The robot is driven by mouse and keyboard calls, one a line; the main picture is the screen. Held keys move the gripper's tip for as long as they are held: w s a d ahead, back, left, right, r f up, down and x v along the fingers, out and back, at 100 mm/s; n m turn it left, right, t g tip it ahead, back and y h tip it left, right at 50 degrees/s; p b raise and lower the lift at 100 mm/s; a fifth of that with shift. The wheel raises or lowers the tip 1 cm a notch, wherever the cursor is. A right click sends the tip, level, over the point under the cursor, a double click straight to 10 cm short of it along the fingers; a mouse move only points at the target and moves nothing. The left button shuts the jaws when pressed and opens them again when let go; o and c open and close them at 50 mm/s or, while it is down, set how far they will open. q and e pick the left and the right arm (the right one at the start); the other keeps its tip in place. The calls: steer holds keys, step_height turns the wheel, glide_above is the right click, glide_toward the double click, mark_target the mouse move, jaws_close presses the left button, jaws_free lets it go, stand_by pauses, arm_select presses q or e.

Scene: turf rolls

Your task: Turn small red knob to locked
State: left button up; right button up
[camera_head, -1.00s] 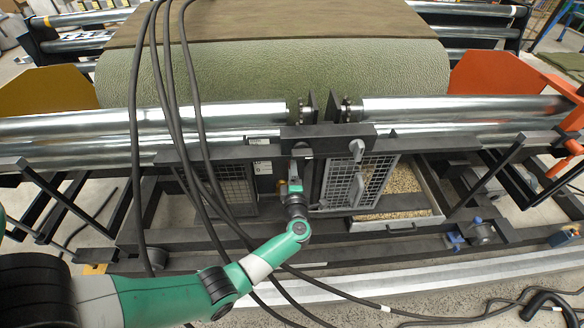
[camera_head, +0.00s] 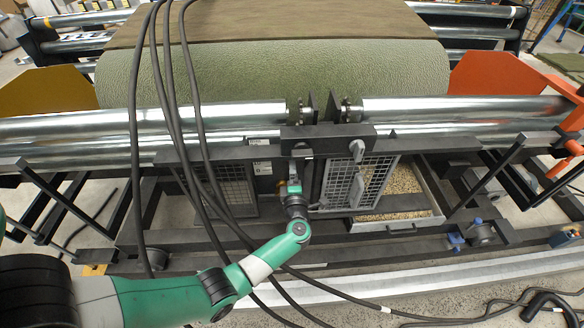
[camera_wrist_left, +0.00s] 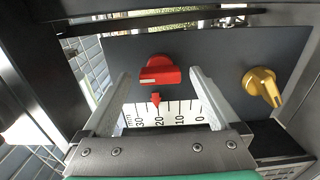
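The small red knob (camera_wrist_left: 160,70) sits on a dark grey panel (camera_wrist_left: 220,52) in the left wrist view, its grip bar lying roughly crosswise. My left gripper (camera_wrist_left: 162,76) is open, with one finger on each side of the knob and a visible gap to each. No locked marking can be read. In the head view my left gripper (camera_head: 292,178) is at the dark housing below the rollers, and the red knob cannot be made out there. My right gripper is in neither current view.
A yellow knob (camera_wrist_left: 263,85) is on the same panel, right of the right finger. A red pointer (camera_wrist_left: 155,100) stands above a white millimetre scale (camera_wrist_left: 170,116) between the fingers. Black cables (camera_head: 190,110) hang in front of the machine. A grey handle (camera_head: 357,148) is right of the gripper.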

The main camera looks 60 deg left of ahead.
arm_select(q)
steer(key=p+v, duration=0.3)
steer(key=v, duration=0.8)
steer(key=shift+d, duration=0.25)
